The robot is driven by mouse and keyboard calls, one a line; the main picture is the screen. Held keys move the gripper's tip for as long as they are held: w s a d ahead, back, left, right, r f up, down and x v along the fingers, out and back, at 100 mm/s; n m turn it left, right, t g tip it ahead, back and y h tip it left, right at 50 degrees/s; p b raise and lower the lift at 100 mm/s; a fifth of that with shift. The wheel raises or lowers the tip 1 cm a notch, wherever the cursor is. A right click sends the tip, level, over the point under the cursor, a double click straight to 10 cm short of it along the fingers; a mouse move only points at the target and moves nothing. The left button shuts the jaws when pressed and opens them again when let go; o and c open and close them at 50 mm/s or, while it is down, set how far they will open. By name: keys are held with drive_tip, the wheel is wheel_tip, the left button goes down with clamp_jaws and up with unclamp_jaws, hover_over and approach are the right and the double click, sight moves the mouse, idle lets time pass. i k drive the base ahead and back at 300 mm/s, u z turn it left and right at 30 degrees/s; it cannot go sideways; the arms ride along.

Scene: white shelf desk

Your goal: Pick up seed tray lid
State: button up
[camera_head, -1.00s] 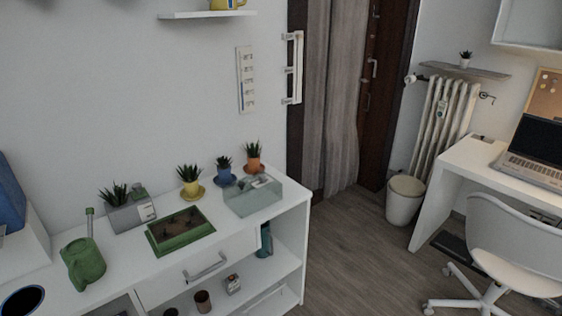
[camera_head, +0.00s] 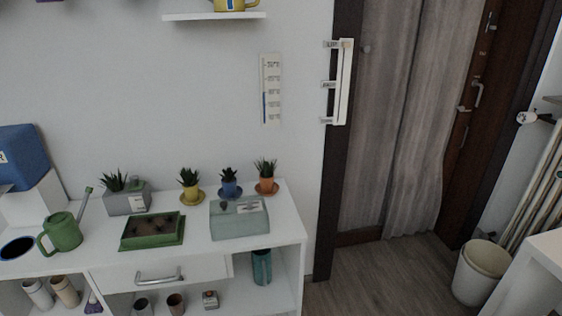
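A pale, see-through box-shaped lid (camera_head: 238,225), which looks like the seed tray lid, rests on the white shelf desk top (camera_head: 284,226) near its right end. A small white label and dark spots show on or through it. The green seed tray (camera_head: 152,231) with brown soil sits to its left, uncovered and apart from it. My gripper is not in view.
Potted plants in yellow (camera_head: 191,192), blue (camera_head: 230,188) and orange (camera_head: 266,187) pots stand behind the lid. A grey planter (camera_head: 126,202) and green watering can (camera_head: 62,232) are at left. A drawer handle (camera_head: 159,276) sticks out in front.

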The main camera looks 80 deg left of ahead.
sight(229, 218)
drive_tip(key=u, duration=0.05)
drive_tip(key=i, duration=0.5)
drive_tip(key=u, duration=3.6)
